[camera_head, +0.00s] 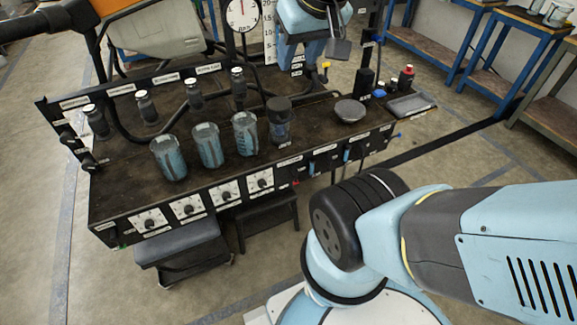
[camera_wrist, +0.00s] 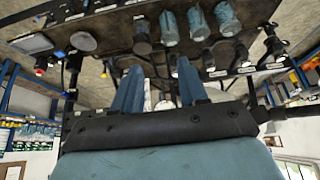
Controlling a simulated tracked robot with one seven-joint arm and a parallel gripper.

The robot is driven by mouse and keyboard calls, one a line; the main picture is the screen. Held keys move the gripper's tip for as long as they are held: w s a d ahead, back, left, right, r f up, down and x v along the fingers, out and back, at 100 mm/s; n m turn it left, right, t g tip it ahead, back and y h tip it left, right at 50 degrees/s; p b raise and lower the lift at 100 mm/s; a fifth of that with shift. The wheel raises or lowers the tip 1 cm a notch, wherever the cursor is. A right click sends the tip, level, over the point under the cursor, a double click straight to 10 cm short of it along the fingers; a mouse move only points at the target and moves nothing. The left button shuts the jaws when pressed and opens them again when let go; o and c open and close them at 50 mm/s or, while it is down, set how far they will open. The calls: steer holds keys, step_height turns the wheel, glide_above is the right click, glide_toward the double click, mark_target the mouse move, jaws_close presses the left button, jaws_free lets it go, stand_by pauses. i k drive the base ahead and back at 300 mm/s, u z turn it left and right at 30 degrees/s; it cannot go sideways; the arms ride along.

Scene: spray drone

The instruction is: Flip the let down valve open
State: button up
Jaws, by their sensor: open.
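My gripper (camera_head: 322,45) hangs above the back edge of the black bench in the head view, left of a black upright post (camera_head: 362,82). In the wrist view my gripper (camera_wrist: 158,66) shows two blue fingers spread apart, with nothing held between them. A small yellow lever (camera_head: 325,69) stands just below the gripper in the head view. I cannot tell for sure whether it is the let down valve, as its label is too small to read. The gripper appears apart from it.
The black bench (camera_head: 215,170) carries blue-tinted cups (camera_head: 207,145), black-bodied bottles (camera_head: 193,95) and a grey round dish (camera_head: 350,111). A dial gauge (camera_head: 242,14) stands behind.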

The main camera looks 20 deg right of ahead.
mark_target(293, 168)
steer(key=u, duration=1.4)
steer(key=k, duration=0.4)
steer(key=z, duration=0.85)
